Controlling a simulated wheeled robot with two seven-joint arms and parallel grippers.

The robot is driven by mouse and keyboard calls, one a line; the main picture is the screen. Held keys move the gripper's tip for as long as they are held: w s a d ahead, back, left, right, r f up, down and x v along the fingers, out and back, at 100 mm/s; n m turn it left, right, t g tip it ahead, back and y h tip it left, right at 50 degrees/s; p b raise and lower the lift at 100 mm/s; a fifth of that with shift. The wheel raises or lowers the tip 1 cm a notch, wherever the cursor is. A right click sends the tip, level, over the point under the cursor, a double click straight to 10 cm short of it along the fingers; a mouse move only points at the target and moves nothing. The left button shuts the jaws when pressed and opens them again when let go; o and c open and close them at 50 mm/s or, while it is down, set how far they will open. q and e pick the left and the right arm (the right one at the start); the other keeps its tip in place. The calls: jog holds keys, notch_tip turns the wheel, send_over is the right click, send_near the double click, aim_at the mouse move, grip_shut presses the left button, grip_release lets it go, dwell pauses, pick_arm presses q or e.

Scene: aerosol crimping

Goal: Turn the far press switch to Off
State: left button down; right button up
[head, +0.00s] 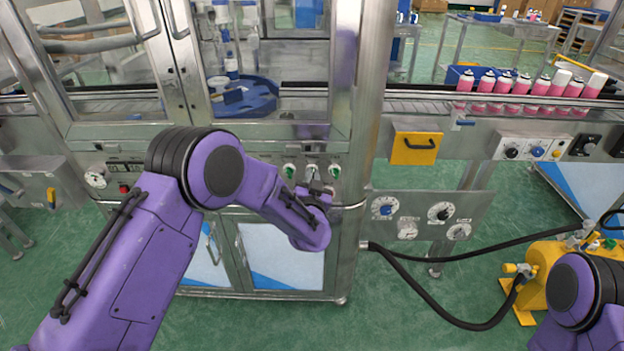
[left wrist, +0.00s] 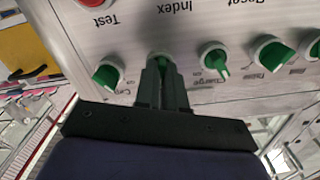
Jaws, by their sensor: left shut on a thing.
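My left gripper (head: 312,188) is at the steel control panel of the machine, in the middle of the head view. In the left wrist view the left gripper (left wrist: 161,72) is shut on a green switch knob (left wrist: 161,58), most of which the fingers hide. Other green knobs stand in the same row: one (left wrist: 107,73) to its left and one (left wrist: 213,58) to its right, both apart from the fingers. The panel lettering is upside down in this view. The held knob's label and Off mark are hidden. My right gripper is not in view.
Red-and-white cans (head: 503,82) stand on the conveyor (head: 430,103) at the right. A yellow box (head: 416,148) is fixed to the machine's right side. Black hoses (head: 440,310) run to a yellow unit (head: 548,270). A red button (left wrist: 90,3) is above the knob row.

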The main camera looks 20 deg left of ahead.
pick_arm(q)
jog(key=shift+f+n+b, duration=0.1)
jog(key=shift+n+b, duration=1.45)
jog(key=shift+n, duration=3.35)
jog(key=c, duration=1.2)
grip_release()
jog(key=shift+s, duration=0.1)
jog(key=b+v, duration=0.1)
jog(key=v, duration=0.9)
jog(key=shift+s, duration=0.2)
